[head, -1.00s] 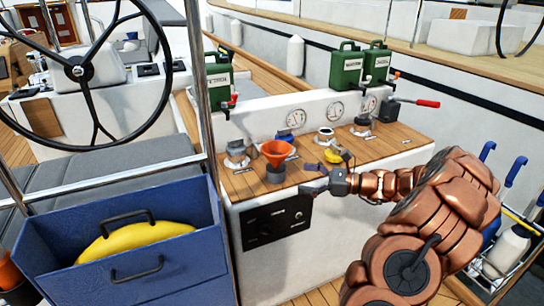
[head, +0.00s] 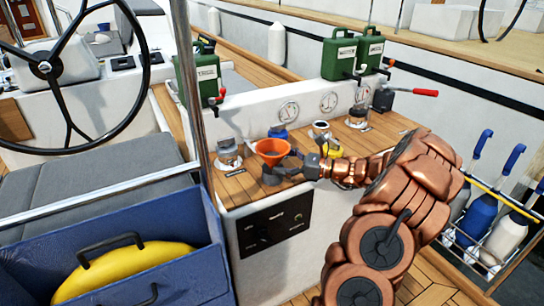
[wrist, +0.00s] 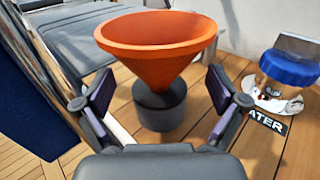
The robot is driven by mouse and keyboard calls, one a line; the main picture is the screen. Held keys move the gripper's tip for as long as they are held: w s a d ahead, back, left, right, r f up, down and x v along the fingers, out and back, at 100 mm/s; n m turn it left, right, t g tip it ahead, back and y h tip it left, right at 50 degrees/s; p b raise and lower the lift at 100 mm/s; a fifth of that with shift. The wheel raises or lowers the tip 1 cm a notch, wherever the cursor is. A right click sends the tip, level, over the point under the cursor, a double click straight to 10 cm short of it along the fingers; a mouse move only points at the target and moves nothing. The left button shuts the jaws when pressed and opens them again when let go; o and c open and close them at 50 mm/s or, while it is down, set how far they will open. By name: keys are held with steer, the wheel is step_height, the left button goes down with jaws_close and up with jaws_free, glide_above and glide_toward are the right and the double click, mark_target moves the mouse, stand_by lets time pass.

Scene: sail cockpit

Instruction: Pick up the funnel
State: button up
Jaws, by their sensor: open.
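The orange funnel (head: 272,148) stands upright in a dark grey round base on the wooden counter top. In the wrist view the funnel (wrist: 157,45) is large and central, with its cone narrowing into the dark base (wrist: 160,106). My gripper (head: 290,170) is just to the right of the funnel's base in the head view. In the wrist view my gripper (wrist: 160,100) is open, one finger on each side of the funnel and base, with gaps visible. Nothing is held.
A blue cap (wrist: 289,67) on a metal fitting stands to the right, by a label ending in "ATER". Another metal fitting (head: 228,153) is left of the funnel. A metal post (head: 196,90) rises at the counter's left. Green canisters (head: 340,52) stand behind on a white ledge.

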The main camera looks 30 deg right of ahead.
steer(key=shift+x, duration=1.4)
steer(key=c, duration=1.2)
steer(key=shift+r, duration=0.15)
steer(key=shift+c, duration=0.3)
